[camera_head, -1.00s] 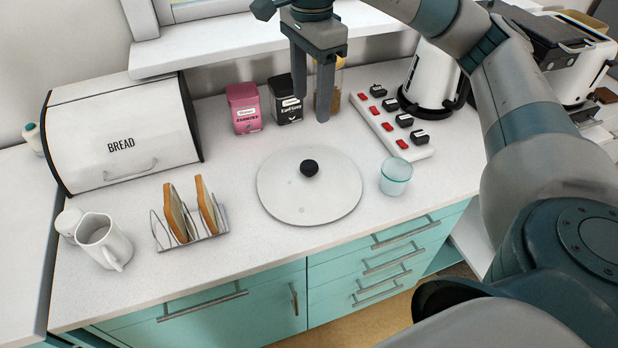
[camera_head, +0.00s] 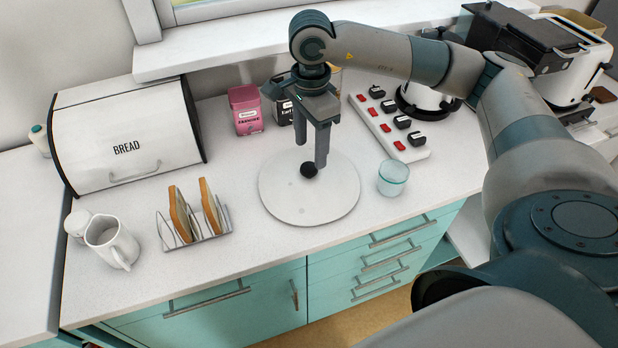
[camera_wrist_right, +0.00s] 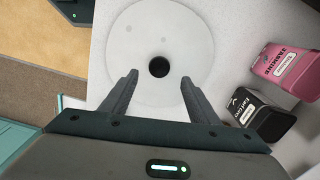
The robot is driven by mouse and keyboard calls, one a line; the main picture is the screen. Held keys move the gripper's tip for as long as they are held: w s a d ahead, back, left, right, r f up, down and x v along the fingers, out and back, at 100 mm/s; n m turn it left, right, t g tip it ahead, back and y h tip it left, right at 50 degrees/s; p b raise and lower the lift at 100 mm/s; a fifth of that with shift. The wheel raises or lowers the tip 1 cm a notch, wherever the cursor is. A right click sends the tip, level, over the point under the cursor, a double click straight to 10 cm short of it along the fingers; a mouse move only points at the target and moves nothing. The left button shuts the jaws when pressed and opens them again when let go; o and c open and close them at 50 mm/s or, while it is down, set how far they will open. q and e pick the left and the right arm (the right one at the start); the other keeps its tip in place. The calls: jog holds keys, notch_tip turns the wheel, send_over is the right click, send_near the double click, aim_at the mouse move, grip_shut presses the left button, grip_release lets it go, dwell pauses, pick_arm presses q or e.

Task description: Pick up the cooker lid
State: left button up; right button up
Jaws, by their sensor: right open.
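The cooker lid (camera_head: 309,201) is a round white disc with a black knob (camera_head: 308,170), lying flat on the counter. In the right wrist view the lid (camera_wrist_right: 150,40) lies beyond my fingers, and its knob (camera_wrist_right: 159,67) is centred between and just ahead of the fingertips. My right gripper (camera_head: 311,154) is open and empty, pointing down above the lid at the knob; its fingers partly cover the lid's far side in the head view. It also shows in the right wrist view (camera_wrist_right: 158,78). My left gripper is not in view.
A pink tin (camera_head: 245,109) and a black tin (camera_head: 281,106) stand behind the lid. A glass cup (camera_head: 392,177) and a switch strip (camera_head: 389,127) are to its right. A toast rack (camera_head: 210,235), a white jug (camera_head: 112,243) and a bread bin (camera_head: 125,135) are to the left.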

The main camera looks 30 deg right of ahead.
aim_at(309, 166)
jog(key=shift+a+f+p, duration=0.15)
jog(key=shift+f+p, duration=0.5)
jog(key=shift+p, duration=0.1)
notch_tip(309, 166, down, 3)
jog(key=shift+s+a+p, duration=0.1)
jog(key=shift+p, duration=0.65)
jog(key=shift+f, duration=0.45)
grip_shut()
